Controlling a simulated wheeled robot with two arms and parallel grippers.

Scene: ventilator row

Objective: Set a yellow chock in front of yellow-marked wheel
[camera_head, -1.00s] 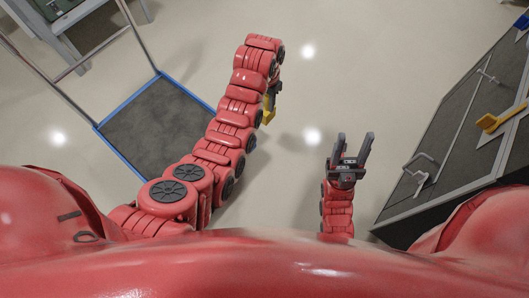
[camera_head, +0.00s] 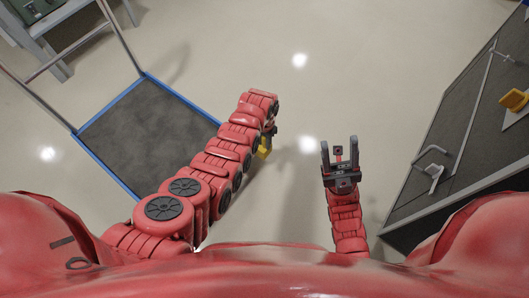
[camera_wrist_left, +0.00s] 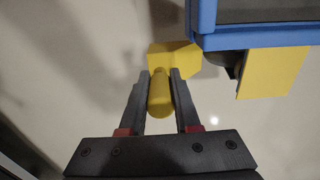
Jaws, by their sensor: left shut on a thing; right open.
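A yellow chock (camera_wrist_left: 174,60) with a yellow handle (camera_wrist_left: 160,95) is in my left gripper (camera_wrist_left: 162,78). The fingers are shut on the handle. In the head view only a small part of the chock (camera_head: 263,152) shows beside my left gripper (camera_head: 271,133). The blue-edged cart (camera_head: 205,112) stands left of my left arm. In the left wrist view its blue corner (camera_wrist_left: 210,30) is just right of the chock. A dark wheel (camera_wrist_left: 230,63) is partly hidden under that corner, beside a yellow panel (camera_wrist_left: 272,73). My right gripper (camera_head: 340,157) is open and empty.
A dark-topped bench (camera_head: 450,130) stands on the right, with a yellow object (camera_head: 514,99) and metal handles on it. A grey table (camera_head: 60,20) is at the upper left. The pale floor (camera_head: 350,70) between is clear.

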